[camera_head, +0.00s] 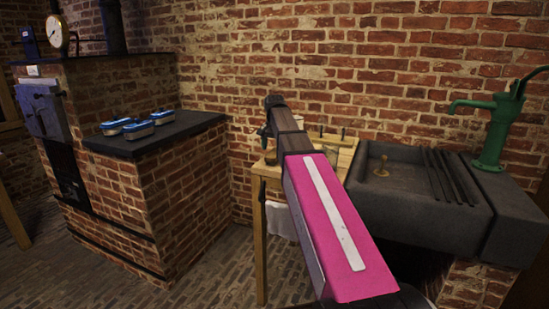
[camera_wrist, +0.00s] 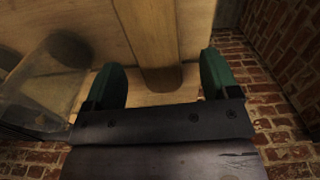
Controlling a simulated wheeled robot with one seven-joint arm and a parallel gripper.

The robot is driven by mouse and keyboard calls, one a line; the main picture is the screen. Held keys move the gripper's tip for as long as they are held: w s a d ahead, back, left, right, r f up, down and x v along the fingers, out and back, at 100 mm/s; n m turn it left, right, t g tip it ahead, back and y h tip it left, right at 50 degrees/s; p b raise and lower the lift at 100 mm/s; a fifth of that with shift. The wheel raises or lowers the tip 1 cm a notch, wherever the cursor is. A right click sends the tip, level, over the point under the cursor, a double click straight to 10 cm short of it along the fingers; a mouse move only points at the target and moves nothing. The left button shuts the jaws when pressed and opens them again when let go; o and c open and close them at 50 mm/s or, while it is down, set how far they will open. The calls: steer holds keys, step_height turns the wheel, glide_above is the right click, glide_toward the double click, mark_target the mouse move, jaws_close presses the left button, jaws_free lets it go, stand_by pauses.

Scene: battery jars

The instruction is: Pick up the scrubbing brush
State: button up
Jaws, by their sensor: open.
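In the wrist view, a long wooden piece with a rounded end, which looks like the scrubbing brush (camera_wrist: 148,35), lies on a pale wooden table (camera_wrist: 75,22). Its near end sits between the two green fingers of my gripper (camera_wrist: 161,68), with a gap on both sides. My gripper is open and empty. No bristles show. In the head view my arm hides much of the wooden table (camera_head: 262,172), and I cannot make out the brush there.
A clear glass jar (camera_wrist: 42,88) stands close left of my gripper in the wrist view. The brick wall (camera_wrist: 285,40) is at right. In the head view, a dark stone sink (camera_head: 410,215) with a green pump (camera_head: 492,130) stands right, and a brick stove (camera_head: 180,190) left.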

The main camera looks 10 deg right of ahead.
mark_target(275, 152)
steer(key=f, duration=0.3)
steer(key=shift+s+f, duration=0.2)
steer(key=shift+s, duration=0.05)
steer(key=c, duration=1)
steer(key=shift+c, duration=0.2)
steer(key=shift+r, duration=0.1)
steer(key=shift+r, duration=0.45)
steer(key=r, duration=0.3)
steer(key=shift+s+a+r, duration=0.15)
steer(key=shift+s+r, duration=0.1)
steer(key=shift+r, duration=0.05)
steer(key=s+a+r, duration=0.6)
steer(key=s, duration=0.3)
steer(key=shift+a+r, duration=0.15)
steer(key=shift+r, duration=0.05)
